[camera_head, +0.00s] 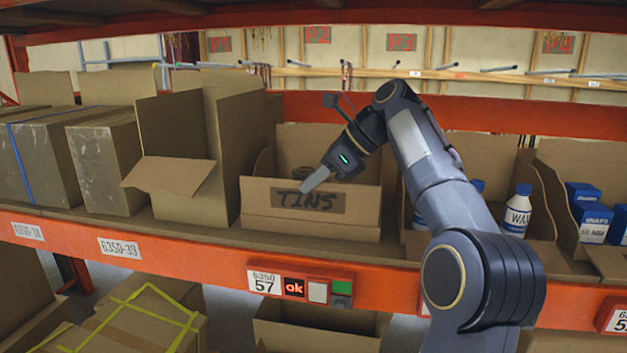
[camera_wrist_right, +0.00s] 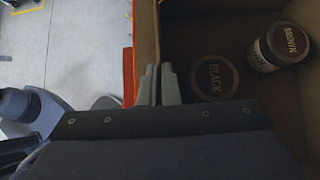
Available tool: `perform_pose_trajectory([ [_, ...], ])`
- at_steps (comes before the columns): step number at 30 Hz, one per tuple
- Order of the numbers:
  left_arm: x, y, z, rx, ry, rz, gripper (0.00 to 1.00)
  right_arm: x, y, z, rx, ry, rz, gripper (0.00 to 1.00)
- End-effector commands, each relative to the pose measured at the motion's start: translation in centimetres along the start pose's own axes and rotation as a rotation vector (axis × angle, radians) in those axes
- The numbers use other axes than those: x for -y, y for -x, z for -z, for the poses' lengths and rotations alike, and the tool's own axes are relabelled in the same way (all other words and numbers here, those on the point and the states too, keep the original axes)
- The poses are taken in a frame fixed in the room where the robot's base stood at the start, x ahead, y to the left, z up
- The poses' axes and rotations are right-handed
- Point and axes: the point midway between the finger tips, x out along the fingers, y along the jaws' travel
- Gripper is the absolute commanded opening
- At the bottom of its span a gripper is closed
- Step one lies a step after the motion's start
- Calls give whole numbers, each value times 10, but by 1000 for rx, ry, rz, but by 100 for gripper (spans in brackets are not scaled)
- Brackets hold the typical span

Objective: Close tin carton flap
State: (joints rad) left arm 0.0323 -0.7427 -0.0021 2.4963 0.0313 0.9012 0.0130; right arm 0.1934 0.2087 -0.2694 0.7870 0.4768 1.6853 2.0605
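The tin carton (camera_head: 262,222) stands on the shelf with "TINS" on its front panel (camera_head: 350,200). Its top is open; a back panel (camera_head: 340,145) stands up behind. My right gripper (camera_head: 314,183) reaches in from the upper right, its grey fingers over the front panel near the lettering. In the right wrist view the fingers (camera_wrist_right: 159,84) are close together, beside the carton's front edge (camera_wrist_right: 146,35), with nothing seen between them. Whether they touch the panel is unclear. Inside are a tin marked BLACK (camera_wrist_right: 213,78) and a tin marked BROWN (camera_wrist_right: 280,46). My left gripper is out of view.
A tall open carton (camera_head: 185,195) with a flap sticking out stands left of the tin carton. To the right are cartons with a wax bottle (camera_head: 516,208) and blue boxes (camera_head: 593,222). An orange shelf edge (camera_head: 210,262) runs in front; another shelf is overhead.

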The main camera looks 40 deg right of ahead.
Motion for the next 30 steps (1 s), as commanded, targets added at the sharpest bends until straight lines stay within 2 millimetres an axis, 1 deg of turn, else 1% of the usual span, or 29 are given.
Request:
perform_pose_trajectory([
  [8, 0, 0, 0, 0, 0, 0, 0, 1, -2, 2, -5, -5, -1, 0],
  [9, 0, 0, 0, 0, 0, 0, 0, 1, -2, 2, -5, -5, -1, 7],
  [10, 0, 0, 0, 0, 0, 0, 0, 1, -2, 2, -5, -5, -1, 11],
  [11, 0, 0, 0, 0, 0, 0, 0, 1, -2, 2, -5, -5, -1, 13],
  [20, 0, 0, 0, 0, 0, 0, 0, 1, 2, 1, -1, -2, 1, 13],
  [23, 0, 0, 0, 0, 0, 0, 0, 2, 12, 0, 0, -3, 2, 13],
  [30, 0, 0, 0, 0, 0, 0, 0, 3, 52, 2, -4, -4, 4, 13],
])
